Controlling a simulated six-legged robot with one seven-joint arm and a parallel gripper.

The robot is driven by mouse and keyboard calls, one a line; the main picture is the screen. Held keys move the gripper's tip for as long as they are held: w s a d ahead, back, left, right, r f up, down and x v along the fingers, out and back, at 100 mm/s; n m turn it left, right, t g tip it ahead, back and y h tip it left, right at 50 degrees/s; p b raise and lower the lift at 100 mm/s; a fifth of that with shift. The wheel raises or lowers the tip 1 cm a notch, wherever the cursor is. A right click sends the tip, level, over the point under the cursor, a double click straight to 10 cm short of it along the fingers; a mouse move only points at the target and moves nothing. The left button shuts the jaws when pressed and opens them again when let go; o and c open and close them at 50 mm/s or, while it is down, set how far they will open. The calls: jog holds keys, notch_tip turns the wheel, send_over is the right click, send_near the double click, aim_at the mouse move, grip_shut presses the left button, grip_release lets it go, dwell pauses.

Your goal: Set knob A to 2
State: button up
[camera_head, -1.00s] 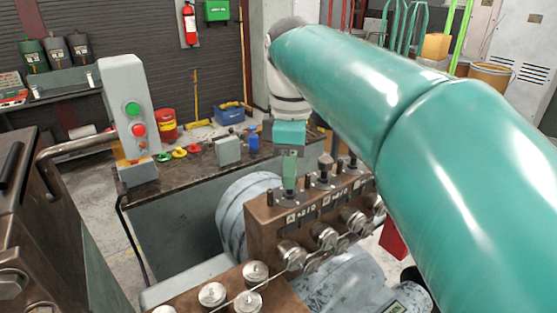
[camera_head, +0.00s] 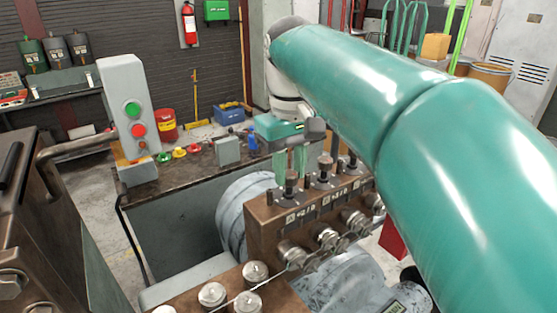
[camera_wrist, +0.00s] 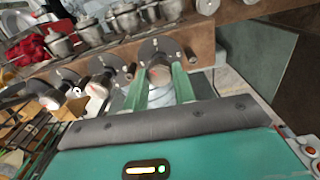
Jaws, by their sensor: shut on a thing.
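Knob A (camera_head: 291,181) is the leftmost of three dark upright knobs on top of the brown block, behind a plate marked A. My gripper (camera_head: 290,167) points down over it, with its two green fingers on either side of the knob. In the wrist view, my gripper (camera_wrist: 160,86) is shut on knob A (camera_wrist: 159,72), whose round top shows between the fingers. The knob's pointer setting is too small to read, and the fingers hide part of it.
The middle knob (camera_head: 324,170) and the far knob (camera_head: 351,160) stand close on the right. A grey control post (camera_head: 127,100) with green and red buttons stands on the left. The bench (camera_head: 190,177) holds a small grey box.

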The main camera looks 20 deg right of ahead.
aim_at(290, 174)
jog(key=m, duration=0.6)
jog(key=shift+r, duration=0.1)
dwell(0.4)
jog(key=o, duration=1)
notch_tip(290, 174, up, 14)
jog(key=shift+s, duration=0.1)
dwell(0.4)
